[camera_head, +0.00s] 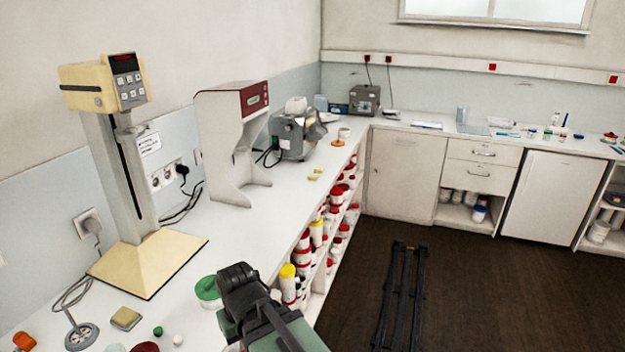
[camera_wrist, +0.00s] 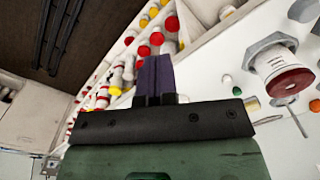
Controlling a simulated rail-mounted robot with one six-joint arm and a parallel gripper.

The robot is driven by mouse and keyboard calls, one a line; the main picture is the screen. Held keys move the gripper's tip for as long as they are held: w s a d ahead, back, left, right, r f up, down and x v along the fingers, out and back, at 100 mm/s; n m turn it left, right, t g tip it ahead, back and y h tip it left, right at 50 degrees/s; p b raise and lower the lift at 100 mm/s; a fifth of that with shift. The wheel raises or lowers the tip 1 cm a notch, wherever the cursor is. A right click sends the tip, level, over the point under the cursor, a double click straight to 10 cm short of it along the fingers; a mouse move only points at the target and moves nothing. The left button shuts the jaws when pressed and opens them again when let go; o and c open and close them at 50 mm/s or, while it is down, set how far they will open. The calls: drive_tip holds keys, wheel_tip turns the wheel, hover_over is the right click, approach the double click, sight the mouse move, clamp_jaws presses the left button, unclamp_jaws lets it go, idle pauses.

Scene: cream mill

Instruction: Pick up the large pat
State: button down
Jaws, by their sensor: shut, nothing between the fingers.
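A yellowish block (camera_head: 125,318) lies flat on the white counter at the lower left in the head view. It looks larger than the two small yellow pats (camera_head: 315,174) farther back on the same counter. My gripper (camera_head: 238,278) is shut and empty, to the right of the block and apart from it, near the counter's front edge. In the wrist view its dark fingers (camera_wrist: 154,76) are together with nothing between them. A small yellowish piece (camera_wrist: 252,104) shows at the right there; I cannot tell whether it is the same block.
A green-lidded tub (camera_head: 208,291) stands close beside my gripper. A cream stand (camera_head: 150,265) rises behind the block. Small caps (camera_head: 158,331) and a round grey-based stand (camera_head: 81,336) lie near the block. Shelves of jars (camera_head: 300,270) are under the counter edge.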

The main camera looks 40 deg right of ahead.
drive_tip(key=c, duration=1.8)
unclamp_jaws()
drive_tip(key=o, duration=1.5)
